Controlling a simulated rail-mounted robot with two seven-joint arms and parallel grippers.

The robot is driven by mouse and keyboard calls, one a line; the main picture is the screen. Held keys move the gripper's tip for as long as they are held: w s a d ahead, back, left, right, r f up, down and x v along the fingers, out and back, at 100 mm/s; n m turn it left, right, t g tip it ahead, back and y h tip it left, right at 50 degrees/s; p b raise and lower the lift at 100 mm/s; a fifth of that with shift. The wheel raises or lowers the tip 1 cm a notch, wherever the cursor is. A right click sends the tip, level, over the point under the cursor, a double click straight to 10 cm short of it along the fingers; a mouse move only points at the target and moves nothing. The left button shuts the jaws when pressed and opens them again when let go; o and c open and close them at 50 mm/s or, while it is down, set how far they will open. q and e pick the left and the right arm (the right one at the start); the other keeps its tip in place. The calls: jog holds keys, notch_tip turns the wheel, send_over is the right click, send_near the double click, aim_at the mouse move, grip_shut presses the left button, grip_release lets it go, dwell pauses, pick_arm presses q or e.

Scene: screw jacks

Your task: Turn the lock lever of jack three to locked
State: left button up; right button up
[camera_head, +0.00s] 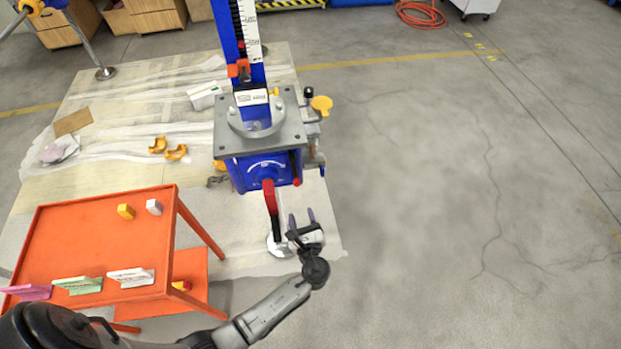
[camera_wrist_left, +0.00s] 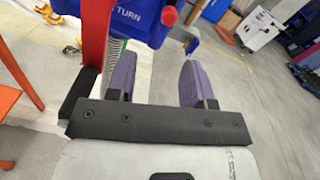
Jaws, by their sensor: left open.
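One blue jack (camera_head: 262,173) shows in the head view, with a grey top plate (camera_head: 229,146) and a scale mast above it. No jack number is readable. A red lever (camera_head: 269,194) hangs down from its front face and ends in a dark lower part. In the left wrist view, the red lever (camera_wrist_left: 95,35) runs down the left side, outside the fingers. The blue body (camera_wrist_left: 125,18) there carries the word TURN. My left gripper (camera_head: 301,217) is open, just right of the lever's lower part; its purple fingers (camera_wrist_left: 158,75) have nothing visible between them. My right gripper is out of view.
An orange table (camera_head: 85,225) with small blocks and coloured cards stands left of my left arm. A yellow knob (camera_head: 321,104) sticks out at the jack's right. Orange clamps (camera_head: 176,153) lie on the floor sheet. The floor on the right is clear.

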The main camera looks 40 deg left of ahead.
aim_at(296, 176)
pick_arm(q)
jog(key=w+a+m, duration=0.2)
jog(key=w+a, duration=0.1)
jog(key=w+a+m, duration=0.2)
jog(key=w+a, duration=0.1)
jog(key=w+a+m, duration=0.1)
jog(key=w+a, duration=0.2)
jog(key=w, duration=0.1)
jog(key=shift+a+r+m+t+b, duration=0.25)
jog(key=shift+a+m+t+b, duration=0.05)
jog(key=shift+a+m+b, duration=0.1)
jog(key=shift+c, duration=0.4)
grip_shut()
